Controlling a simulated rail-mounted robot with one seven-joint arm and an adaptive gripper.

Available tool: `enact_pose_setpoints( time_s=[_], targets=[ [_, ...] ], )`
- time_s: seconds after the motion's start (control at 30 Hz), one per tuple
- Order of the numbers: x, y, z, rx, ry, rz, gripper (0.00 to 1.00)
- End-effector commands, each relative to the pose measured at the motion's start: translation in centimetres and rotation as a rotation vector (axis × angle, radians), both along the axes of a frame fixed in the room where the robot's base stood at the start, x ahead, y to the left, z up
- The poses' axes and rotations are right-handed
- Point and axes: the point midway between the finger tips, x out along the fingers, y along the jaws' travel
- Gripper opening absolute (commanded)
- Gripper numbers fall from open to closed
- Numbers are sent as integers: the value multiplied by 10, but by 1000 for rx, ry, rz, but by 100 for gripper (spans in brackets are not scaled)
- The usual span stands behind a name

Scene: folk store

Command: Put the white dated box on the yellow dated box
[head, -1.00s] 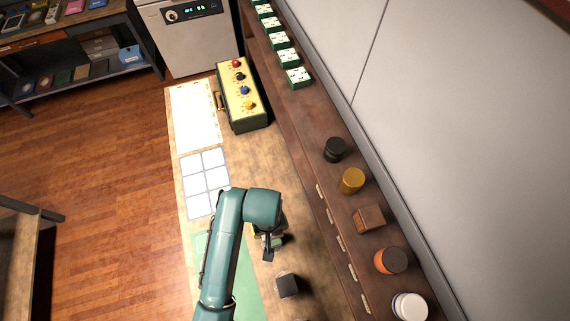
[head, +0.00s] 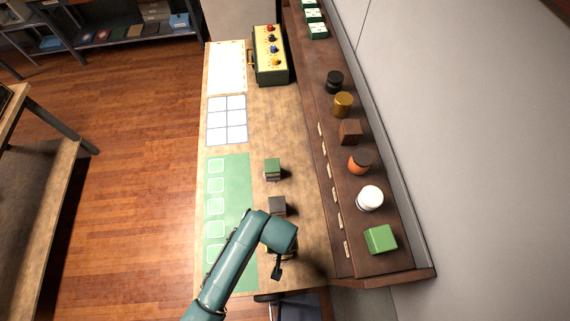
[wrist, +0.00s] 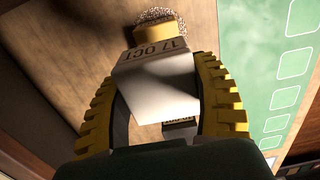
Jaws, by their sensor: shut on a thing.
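My gripper (wrist: 163,72) is shut on the white dated box (wrist: 170,92), with a yellow ribbed finger on each side. The box's label reads 17 OCT. The yellow dated box (wrist: 158,35) shows just beyond the held box in the wrist view, partly covered by it; whether they touch I cannot tell. A speckled top shows behind its yellow face. In the head view my gripper (head: 279,266) is near the near end of the workbench, and my arm hides both boxes there.
A dark box (head: 277,206) and a green-topped box (head: 272,168) stand on the bench (head: 260,120) farther back. A green mat (head: 237,185) with pale squares lies left. A raised shelf (head: 316,110) on the right bears jars, a wooden block and a green box (head: 380,239).

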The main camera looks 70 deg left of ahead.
Motion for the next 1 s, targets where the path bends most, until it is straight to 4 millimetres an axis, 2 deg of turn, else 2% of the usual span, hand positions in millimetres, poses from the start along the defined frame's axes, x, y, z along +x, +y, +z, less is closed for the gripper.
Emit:
enact_pose_setpoints(
  time_s=[0.03,0.33,0.7,0.73,0.87,1.0],
  targets=[
    [0,-1,-11,-4,3,-1,24],
    [0,0,-57,-2,1,-1,24],
    [0,0,-64,0,0,-1,24],
    [0,0,-64,0,0,-1,65],
    [0,0,-63,0,0,-1,90],
    [0,0,-63,0,0,-1,91]
  ],
)
